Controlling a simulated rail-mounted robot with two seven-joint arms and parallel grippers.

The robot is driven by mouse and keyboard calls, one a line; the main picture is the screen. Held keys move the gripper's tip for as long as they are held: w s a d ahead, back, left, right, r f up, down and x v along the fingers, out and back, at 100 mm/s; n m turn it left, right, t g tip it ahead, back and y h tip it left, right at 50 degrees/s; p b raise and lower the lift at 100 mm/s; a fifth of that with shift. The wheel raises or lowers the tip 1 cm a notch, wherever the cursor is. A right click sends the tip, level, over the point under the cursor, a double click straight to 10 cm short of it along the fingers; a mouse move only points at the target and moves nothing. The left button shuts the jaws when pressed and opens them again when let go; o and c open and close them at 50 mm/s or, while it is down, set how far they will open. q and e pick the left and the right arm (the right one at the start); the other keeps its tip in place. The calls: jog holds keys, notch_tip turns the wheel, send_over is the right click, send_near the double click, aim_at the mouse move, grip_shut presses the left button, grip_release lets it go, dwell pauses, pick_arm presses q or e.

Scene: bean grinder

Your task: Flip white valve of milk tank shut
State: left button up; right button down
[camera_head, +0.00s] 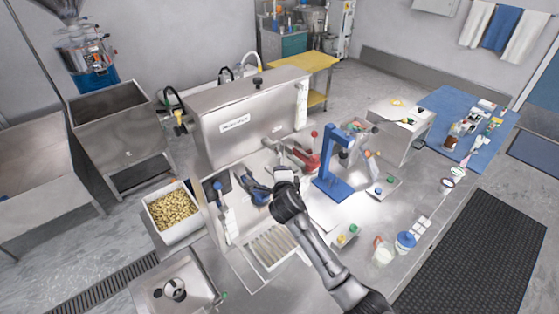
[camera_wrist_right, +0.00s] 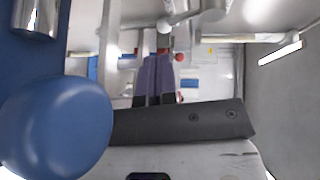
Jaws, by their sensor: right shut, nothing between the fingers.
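The milk tank (camera_head: 235,120) is a large steel box with a label on its front, left of centre in the head view. A pale fitting (camera_head: 278,146) sits low at its front right. It is too small to tell whether this is the white valve or how its lever is turned. My right gripper (camera_head: 283,176) is just in front of the tank, near this fitting. In the wrist view my right gripper (camera_wrist_right: 154,78) has its fingers together and holds nothing. A pale rod (camera_wrist_right: 235,38) shows above and right of the fingers. My left gripper is not in view.
A blue stand (camera_head: 333,180) and a red-handled device (camera_head: 307,155) are right of the gripper. A blue-handled tool (camera_head: 254,190) lies to the left. A large blue knob (camera_wrist_right: 55,125) fills the wrist view's left side. A bin of beans (camera_head: 172,209) stands at left.

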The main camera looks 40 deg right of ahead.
aim_at(276, 151)
jog(key=x, duration=0.3)
jog(key=shift+w+d+p, duration=0.25)
jog(key=shift+p, duration=0.15)
jog(key=shift+x, duration=1.3)
